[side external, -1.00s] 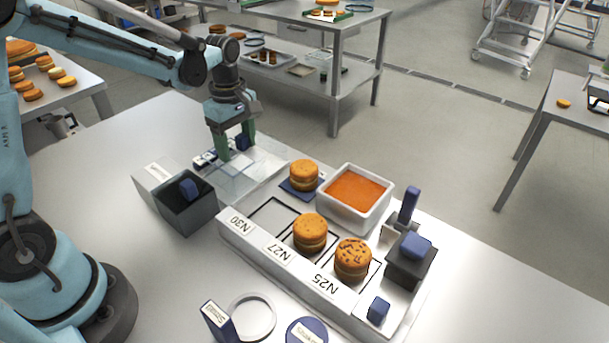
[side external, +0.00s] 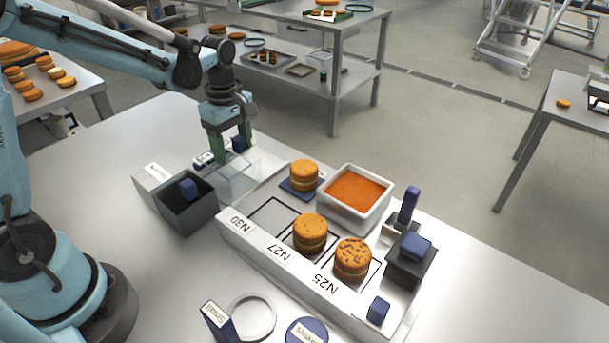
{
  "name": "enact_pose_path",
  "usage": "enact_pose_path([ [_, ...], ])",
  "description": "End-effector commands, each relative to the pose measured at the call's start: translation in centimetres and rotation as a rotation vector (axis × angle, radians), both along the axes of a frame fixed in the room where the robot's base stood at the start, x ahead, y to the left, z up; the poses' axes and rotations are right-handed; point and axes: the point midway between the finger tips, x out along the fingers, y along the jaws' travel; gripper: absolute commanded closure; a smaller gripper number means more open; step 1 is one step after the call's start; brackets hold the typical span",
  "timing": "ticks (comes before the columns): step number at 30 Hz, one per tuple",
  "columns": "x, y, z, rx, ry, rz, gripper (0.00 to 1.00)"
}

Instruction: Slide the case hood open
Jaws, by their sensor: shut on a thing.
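A clear case (side external: 238,181) stands on the table at the left end of the white tray, below my gripper. Its transparent hood is hard to tell apart from its walls, so I cannot tell how far it is open. My gripper (side external: 233,148) points down over the case. Its green fingers are shut on a small dark blue knob (side external: 239,144), which appears to be the hood's handle. White and dark pieces (side external: 204,160) show at the case's left edge, partly hidden by a finger.
A grey box (side external: 190,212) with a blue block (side external: 188,188) stands left of the case. The white tray (side external: 250,243) holds several filled rounds and a white tub (side external: 345,215) of orange filling. A ring (side external: 252,317) lies in front.

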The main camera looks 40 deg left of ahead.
Motion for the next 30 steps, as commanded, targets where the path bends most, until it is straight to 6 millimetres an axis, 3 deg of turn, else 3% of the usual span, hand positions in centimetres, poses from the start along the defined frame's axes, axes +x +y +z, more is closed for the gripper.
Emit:
enact_pose_path([
  [1,-0.1,0.1,-0.6,0.002,-0.013,-0.001,0.52],
  [29,-1.1,0.1,-0.6,0.003,-0.012,-0.001,0.52],
  [30,-1.1,0.1,-0.6,0.004,-0.012,-0.001,0.34],
])
